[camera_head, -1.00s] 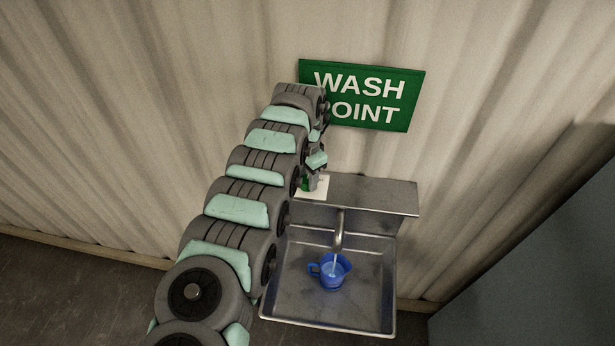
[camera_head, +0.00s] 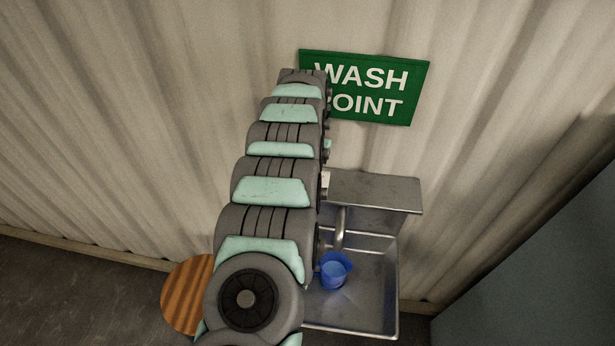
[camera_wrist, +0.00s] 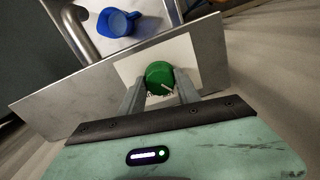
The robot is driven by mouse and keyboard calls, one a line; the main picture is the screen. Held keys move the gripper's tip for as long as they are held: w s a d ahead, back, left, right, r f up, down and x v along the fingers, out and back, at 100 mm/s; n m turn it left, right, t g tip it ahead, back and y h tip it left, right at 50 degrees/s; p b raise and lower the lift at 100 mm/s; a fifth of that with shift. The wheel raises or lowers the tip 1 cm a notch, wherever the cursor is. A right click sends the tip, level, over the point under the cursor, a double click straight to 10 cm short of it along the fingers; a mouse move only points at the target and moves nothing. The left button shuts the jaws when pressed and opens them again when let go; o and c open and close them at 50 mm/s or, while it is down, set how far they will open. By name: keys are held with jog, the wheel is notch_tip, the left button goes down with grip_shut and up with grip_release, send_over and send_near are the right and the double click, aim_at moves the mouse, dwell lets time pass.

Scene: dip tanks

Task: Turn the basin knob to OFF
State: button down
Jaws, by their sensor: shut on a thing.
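The green basin knob (camera_wrist: 159,73) sits on a pale plate (camera_wrist: 182,52) on the sink's steel ledge (camera_head: 375,190). A light pointer mark shows on the knob, above small lettering that I cannot read. My gripper (camera_wrist: 160,84) has a finger on each side of the knob and is shut on it. In the head view my arm hides the knob and the gripper. The curved tap (camera_head: 340,228) stands over the steel basin (camera_head: 372,290). A blue cup (camera_head: 333,272) with water in it stands in the basin below the tap. No stream shows from the tap.
A green WASH POINT sign (camera_head: 375,88) hangs on the corrugated wall (camera_head: 500,90) above the sink, partly behind my arm. A round striped wooden top (camera_head: 183,295) is at the lower left. A grey-blue panel (camera_head: 550,260) stands on the right.

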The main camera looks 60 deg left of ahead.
jog(key=shift+n+b, duration=0.4)
jog(key=shift+n, duration=0.3)
jog(key=c, duration=0.9)
grip_release()
jog(key=shift+o, duration=0.2)
notch_tip(320, 180, up, 11)
jog(key=b, duration=0.2)
jog(key=shift+f, duration=0.1)
